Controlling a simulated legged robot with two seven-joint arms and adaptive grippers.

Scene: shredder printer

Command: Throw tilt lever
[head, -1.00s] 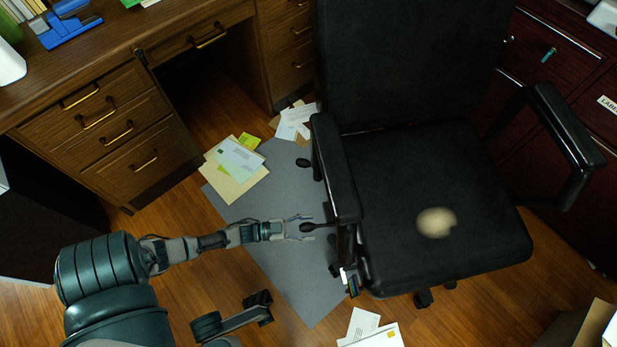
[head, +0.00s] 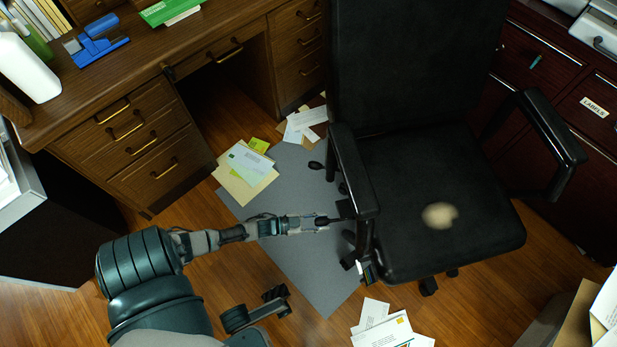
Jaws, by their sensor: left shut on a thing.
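The black office chair (head: 400,175) stands at right centre with a pale stain on its seat. A dark tilt lever (head: 328,221) sticks out from under the chair's left side, below the armrest. My left gripper (head: 315,222) comes in from the left and is shut on this lever's end, so the knob is mostly hidden between the fingers. A second short black lever (head: 315,165) sticks out farther back and is clear of my gripper.
The chair's left armrest (head: 352,170) hangs close above my gripper. A wooden desk (head: 110,70) is at the upper left, with dark red cabinets (head: 545,120) at right. Papers (head: 246,165) lie on the grey mat (head: 290,265) and floor.

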